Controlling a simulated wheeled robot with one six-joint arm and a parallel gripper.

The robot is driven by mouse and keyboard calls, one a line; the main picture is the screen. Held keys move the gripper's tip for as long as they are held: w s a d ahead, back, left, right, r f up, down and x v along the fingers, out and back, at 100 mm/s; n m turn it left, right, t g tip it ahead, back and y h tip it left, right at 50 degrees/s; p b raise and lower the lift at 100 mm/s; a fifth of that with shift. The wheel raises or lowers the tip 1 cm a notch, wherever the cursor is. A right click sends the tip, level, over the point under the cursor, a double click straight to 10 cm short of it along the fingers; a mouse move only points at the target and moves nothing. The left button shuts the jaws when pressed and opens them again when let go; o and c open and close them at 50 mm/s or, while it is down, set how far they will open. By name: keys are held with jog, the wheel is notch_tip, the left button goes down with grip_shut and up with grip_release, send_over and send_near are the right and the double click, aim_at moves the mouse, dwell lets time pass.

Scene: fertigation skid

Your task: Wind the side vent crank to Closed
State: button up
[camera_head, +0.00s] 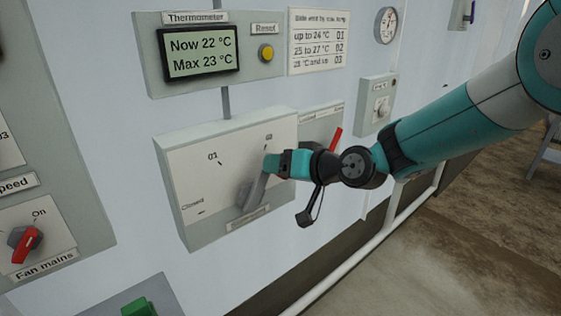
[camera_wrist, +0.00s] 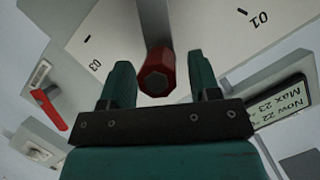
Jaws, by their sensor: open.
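The side vent crank box (camera_head: 185,165) is on the wall, with marks Closed, 01 and 02 readable in the head view. Its grey crank arm (camera_head: 254,192) points up and slightly right, towards 02. In the wrist view the crank's red hexagonal knob (camera_wrist: 157,72) sits between the 03 and 01 marks. My gripper (camera_head: 268,164) is at the crank's outer end. The wrist view shows my gripper (camera_wrist: 160,80) open, one finger on each side of the red knob, with gaps visible. My gripper hides the knob in the head view.
The thermometer (camera_head: 198,50) above reads Now 22 °C, Max 23 °C. A setting sign (camera_head: 318,42) gives 01 for up to 24 °C. A red lever (camera_head: 335,138) stands close right of the crank box. A fan mains switch (camera_head: 25,243) is at lower left.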

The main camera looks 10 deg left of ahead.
jog(key=shift+w+a+f, duration=0.1)
jog(key=shift+w+a, duration=0.05)
jog(key=shift+a, duration=0.15)
grip_shut()
